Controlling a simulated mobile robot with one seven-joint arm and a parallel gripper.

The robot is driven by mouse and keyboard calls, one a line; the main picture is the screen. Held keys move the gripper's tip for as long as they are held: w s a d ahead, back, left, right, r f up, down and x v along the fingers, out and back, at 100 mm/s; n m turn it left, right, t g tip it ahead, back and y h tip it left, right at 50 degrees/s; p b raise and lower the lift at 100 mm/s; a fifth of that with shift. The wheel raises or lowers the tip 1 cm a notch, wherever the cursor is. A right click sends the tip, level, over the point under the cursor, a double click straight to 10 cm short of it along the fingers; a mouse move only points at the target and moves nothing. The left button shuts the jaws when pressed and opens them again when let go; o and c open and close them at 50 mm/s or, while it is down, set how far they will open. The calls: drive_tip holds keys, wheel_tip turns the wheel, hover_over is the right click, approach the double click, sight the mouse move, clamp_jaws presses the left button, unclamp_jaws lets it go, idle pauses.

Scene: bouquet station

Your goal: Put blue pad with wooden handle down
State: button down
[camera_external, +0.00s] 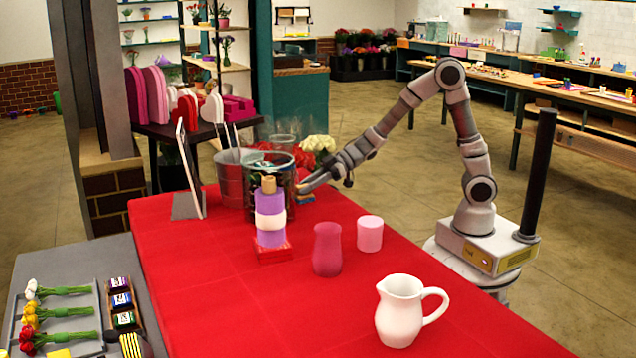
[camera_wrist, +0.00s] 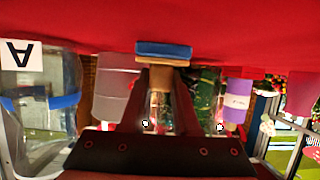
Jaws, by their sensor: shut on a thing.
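The blue pad with wooden handle (camera_wrist: 163,50) shows in the wrist view, its flat blue side toward the red tabletop (camera_wrist: 70,20). My gripper (camera_wrist: 160,82) is shut on its wooden handle, between the two dark fingers. In the external view my gripper (camera_external: 303,187) is low over the far part of the red table (camera_external: 190,290), just right of the metal and glass containers. The pad is small and partly hidden there. I cannot tell whether its blue face touches the table.
A metal bucket (camera_external: 231,180) and a stacked purple and white roll (camera_external: 270,212) stand left of my gripper. A pink vase (camera_external: 327,250), a pink cup (camera_external: 370,234) and a white pitcher (camera_external: 400,312) stand nearer the camera. The table's left front is clear.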

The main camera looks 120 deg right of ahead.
drive_tip(key=c, duration=0.7)
unclamp_jaws()
drive_tip(key=shift+o, duration=0.2)
drive_tip(key=shift+s+r, duration=0.2)
drive_tip(key=shift+r, duration=0.1)
drive_tip(key=p+v, duration=0.3)
drive_tip(key=v, duration=0.7)
drive_tip(key=shift+s+r+p, duration=0.25)
drive_tip(key=shift+p, duration=0.1)
drive_tip(key=shift+s, duration=0.45)
